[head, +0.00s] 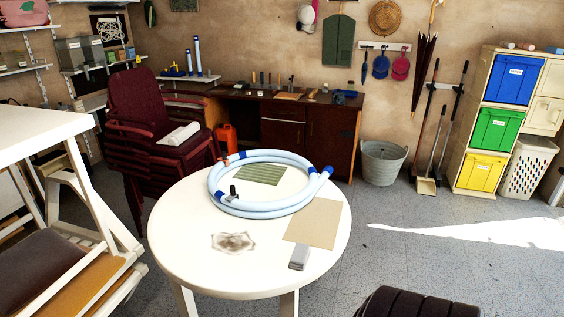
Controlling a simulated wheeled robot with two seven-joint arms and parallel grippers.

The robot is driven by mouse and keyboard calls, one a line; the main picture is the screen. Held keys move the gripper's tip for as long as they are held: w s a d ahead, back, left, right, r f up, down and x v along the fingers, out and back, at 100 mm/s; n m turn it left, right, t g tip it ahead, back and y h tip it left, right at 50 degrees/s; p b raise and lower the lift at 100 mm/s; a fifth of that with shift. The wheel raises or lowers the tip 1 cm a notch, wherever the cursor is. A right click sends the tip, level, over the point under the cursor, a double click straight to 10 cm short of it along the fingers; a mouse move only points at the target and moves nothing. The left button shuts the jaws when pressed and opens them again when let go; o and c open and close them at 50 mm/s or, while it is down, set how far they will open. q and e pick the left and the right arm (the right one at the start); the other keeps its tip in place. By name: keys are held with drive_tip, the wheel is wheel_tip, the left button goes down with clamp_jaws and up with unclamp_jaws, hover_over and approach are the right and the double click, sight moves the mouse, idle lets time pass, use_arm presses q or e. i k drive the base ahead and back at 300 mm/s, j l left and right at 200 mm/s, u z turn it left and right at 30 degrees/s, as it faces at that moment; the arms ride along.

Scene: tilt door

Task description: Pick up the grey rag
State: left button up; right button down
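A round white table (185,255) stands in the middle of the head view. A flat, crumpled greyish piece with an uneven outline (233,242) lies on its front left part and looks like the grey rag. Nothing covers it. A green striped cloth (259,174) lies further back on the table, inside a coiled hose. Neither of my grippers shows in the head view.
The light blue hose (265,209) lies coiled behind the rag. A beige sheet (314,223) and a small grey block (299,257) lie to its right. Stacked dark red chairs (140,95) and white furniture (40,125) stand left. A black ribbed object (415,304) is front right.

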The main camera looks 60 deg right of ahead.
sight(298, 259)
drive_tip(key=z, duration=1.9)
drive_tip(key=i+l+u, duration=0.1)
drive_tip(key=i+l, duration=0.05)
drive_tip(key=l, duration=0.1)
